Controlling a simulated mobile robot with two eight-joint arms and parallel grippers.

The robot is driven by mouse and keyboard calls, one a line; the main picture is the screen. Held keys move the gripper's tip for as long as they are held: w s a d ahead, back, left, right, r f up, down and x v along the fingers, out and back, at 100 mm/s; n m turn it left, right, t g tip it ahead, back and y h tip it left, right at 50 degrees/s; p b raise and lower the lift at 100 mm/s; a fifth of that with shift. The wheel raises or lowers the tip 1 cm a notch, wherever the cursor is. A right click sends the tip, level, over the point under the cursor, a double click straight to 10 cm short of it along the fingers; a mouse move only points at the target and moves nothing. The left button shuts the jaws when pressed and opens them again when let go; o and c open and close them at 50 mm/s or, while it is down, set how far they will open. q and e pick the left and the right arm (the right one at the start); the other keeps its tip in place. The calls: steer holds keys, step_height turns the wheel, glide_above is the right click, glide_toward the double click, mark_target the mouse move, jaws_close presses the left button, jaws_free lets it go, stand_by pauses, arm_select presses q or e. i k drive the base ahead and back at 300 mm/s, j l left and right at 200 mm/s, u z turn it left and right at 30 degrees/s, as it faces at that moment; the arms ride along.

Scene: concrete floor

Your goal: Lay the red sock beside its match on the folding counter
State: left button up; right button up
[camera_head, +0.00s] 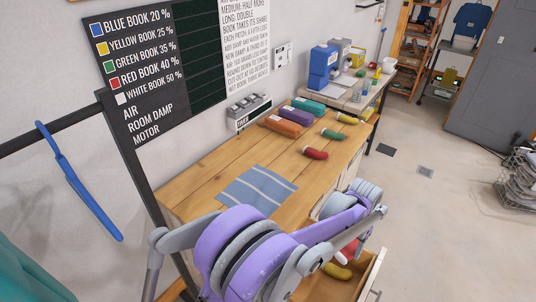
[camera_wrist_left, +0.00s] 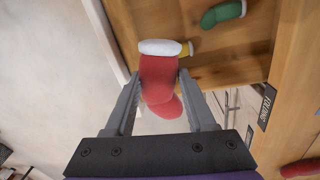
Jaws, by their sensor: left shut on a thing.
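My left gripper (camera_wrist_left: 160,76) is shut on a red sock (camera_wrist_left: 158,82) with a white cuff. It holds the sock at the open drawer (camera_wrist_left: 228,68); in the head view my purple arm mostly hides the gripper, and a bit of the held sock (camera_head: 347,251) shows. The matching red sock (camera_head: 315,153) lies on the wooden folding counter (camera_head: 219,168) near its front edge, and its end shows at the lower right of the left wrist view (camera_wrist_left: 302,168). My right gripper is not in view.
A green sock (camera_head: 334,134) and a yellow sock (camera_head: 347,118) lie behind the red one. Folded orange, purple and teal cloths line the wall side. A striped blue cloth (camera_head: 257,189) lies nearer. The drawer holds a green sock (camera_wrist_left: 222,13) and a yellow sock (camera_head: 337,271).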

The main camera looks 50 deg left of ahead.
mark_target(307, 164)
steer(key=i+u, duration=0.2)
steer(key=u, duration=1.1)
steer(key=i+l+u, duration=0.15)
steer(key=l+u, duration=0.25)
steer(key=i+l+u, duration=0.15)
steer(key=l+u, duration=0.15)
steer(key=u, duration=0.15)
steer(key=i+l+u, duration=0.1)
steer(key=l+u, duration=0.2)
steer(key=l, duration=0.45)
steer(key=l+u, duration=0.35)
steer(key=l, duration=2.25)
steer(key=i+l, duration=0.15)
steer(key=i, duration=0.45)
steer(key=u, duration=0.05)
